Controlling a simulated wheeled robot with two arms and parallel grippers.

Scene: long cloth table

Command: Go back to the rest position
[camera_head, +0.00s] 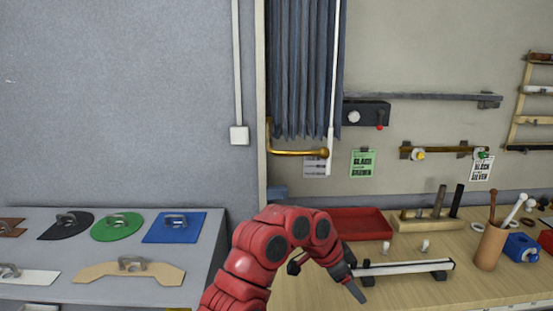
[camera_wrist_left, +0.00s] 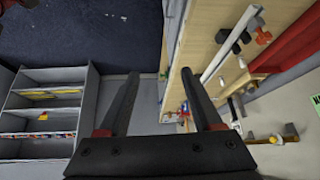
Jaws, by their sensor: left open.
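My left arm is red and comes up from the bottom of the head view, bending over to the right. Its dark left gripper (camera_head: 354,283) points down by the front of the wooden bench, beside a white bar on dark feet (camera_head: 400,267). In the left wrist view the two dark fingers of the left gripper (camera_wrist_left: 160,73) stand wide apart with nothing between them. The floor and the bench edge (camera_wrist_left: 178,60) show beyond them. My right gripper is in neither view.
A red tray (camera_head: 358,224), a wooden block with upright tools (camera_head: 427,224) and a brown cup of sticks (camera_head: 490,247) stand on the bench. A grey table (camera_head: 60,225) at left bears several handled plates. A grey shelf unit (camera_wrist_left: 52,110) shows in the wrist view.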

